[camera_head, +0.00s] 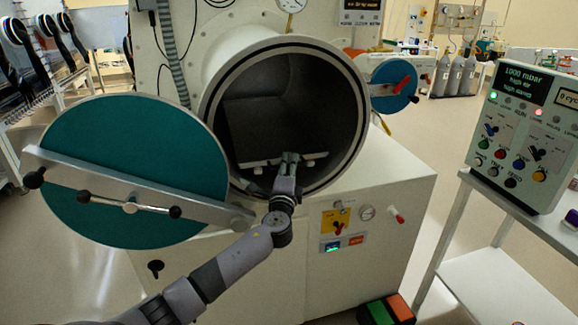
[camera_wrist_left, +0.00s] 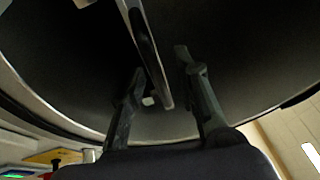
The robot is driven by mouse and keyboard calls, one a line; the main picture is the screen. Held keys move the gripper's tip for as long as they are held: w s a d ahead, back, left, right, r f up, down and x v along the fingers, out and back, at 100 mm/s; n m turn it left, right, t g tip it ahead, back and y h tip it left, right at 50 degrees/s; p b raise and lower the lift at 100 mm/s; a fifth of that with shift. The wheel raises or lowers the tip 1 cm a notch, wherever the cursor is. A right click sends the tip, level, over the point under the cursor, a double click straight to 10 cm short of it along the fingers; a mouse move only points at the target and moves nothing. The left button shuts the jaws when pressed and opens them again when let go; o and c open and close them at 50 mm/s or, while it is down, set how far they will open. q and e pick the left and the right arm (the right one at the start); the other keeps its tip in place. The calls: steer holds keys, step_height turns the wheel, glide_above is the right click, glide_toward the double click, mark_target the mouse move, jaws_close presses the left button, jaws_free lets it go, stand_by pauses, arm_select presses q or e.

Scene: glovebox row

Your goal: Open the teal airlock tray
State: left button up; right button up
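The teal airlock door (camera_head: 135,165) is swung open to the left of the round airlock chamber (camera_head: 240,75). Inside the dark chamber, a pale bar (camera_head: 316,156) with small knobs runs across the tray's front, low in the opening. My left gripper (camera_head: 289,160) reaches into the opening and is at this bar. In the left wrist view, the two fingers (camera_wrist_left: 161,62) stand apart, with the bar (camera_wrist_left: 150,50) passing between them; contact is not clear. The tray's body is dark and hard to make out. My right gripper is not in view.
The door's grey crossbar (camera_head: 100,180) with black knobs sticks out near my left forearm. A smaller port with a blue door (camera_head: 394,84) is at the right. A control box (camera_head: 525,130) stands on a side stand at the far right.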

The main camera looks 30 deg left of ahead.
arm_select(q)
steer(key=shift+c, duration=0.3)
jaws_close()
stand_by(0.6)
